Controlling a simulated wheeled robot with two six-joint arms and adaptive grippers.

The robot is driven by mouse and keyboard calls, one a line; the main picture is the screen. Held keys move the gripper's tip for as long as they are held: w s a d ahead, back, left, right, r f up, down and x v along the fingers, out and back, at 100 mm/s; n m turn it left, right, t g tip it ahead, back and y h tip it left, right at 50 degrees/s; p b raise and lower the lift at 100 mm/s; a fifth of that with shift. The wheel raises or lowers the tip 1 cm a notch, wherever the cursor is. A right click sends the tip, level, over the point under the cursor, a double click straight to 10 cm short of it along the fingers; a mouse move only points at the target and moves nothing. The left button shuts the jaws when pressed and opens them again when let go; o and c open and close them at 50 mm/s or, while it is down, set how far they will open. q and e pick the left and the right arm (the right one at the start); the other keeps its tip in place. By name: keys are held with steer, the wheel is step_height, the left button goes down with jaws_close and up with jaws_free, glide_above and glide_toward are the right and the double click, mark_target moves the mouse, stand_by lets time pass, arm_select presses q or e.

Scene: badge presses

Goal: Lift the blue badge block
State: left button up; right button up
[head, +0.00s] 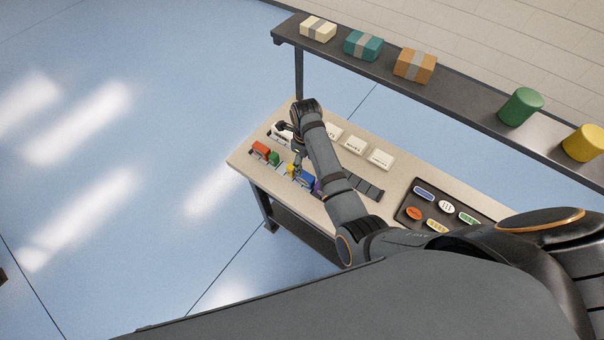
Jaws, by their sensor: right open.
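The blue badge block (306,179) sits in a row of coloured pieces along the table's near-left edge. It lies between a yellow piece (290,169) and a purple piece (317,187), and my right arm partly covers this end of the row. My right gripper (290,150) is open, over the row's left part, up and left of the blue block. I see nothing held in it. Its fingers are small and dark, so their exact height above the pieces cannot be told. My left gripper is not in view.
Red (261,148) and green (274,158) pieces stand farther left in the row on the beige table (245,160). White cards (380,159) lie behind my arm. A dark tray (407,212) holds several oval badges. A raised shelf (460,104) carries boxes and cylinders.

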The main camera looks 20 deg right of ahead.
mark_target(305, 175)
steer(key=f, duration=0.3)
steer(key=shift+s+a+f, duration=0.2)
steer(key=shift+s+f, duration=0.05)
steer(key=shift+w+d+f, duration=0.2)
steer(key=shift+w+f, duration=0.05)
steer(key=shift+f, duration=0.45)
steer(key=f+b, duration=0.1)
steer(key=f, duration=0.2)
steer(key=f+b, duration=0.1)
steer(key=shift+s+f+b, duration=0.15)
steer(key=shift+s+b, duration=0.2)
steer(key=shift+w, duration=0.15)
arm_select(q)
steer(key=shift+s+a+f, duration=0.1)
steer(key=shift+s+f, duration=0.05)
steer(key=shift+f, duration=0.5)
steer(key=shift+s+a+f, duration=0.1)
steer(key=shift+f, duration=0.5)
arm_select(e)
jaws_close()
